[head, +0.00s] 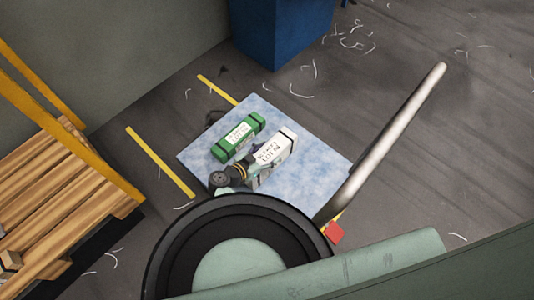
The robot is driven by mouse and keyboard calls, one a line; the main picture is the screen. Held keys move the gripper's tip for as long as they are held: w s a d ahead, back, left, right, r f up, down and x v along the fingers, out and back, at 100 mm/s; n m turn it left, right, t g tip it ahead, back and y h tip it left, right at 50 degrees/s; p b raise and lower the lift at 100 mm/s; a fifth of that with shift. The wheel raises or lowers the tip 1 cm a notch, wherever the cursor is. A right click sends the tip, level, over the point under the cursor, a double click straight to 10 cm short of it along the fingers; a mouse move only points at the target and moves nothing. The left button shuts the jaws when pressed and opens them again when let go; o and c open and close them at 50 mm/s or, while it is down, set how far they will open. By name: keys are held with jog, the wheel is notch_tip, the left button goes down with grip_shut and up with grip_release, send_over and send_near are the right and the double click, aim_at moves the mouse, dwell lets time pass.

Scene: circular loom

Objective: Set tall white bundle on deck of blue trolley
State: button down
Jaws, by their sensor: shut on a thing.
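The white bundle (275,147), with dark end bands and a printed label, is over the mottled blue deck of the trolley (315,160). My gripper (248,172) is shut on its near left end. From this high view I cannot tell whether the bundle touches the deck or hangs just above it. The gripper's fingers are small and partly hidden by my dark wrist. The near part of the deck is hidden by my arm.
A green bundle (238,137) lies on the deck close beside the white one, to its upper left. The trolley's grey handle (400,118) rises at right. A blue bin (280,32) stands behind. A yellow-framed wooden pallet (60,185) is at left. Bare deck shows at right.

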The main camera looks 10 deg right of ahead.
jog(key=shift+c, duration=2.4)
grip_release()
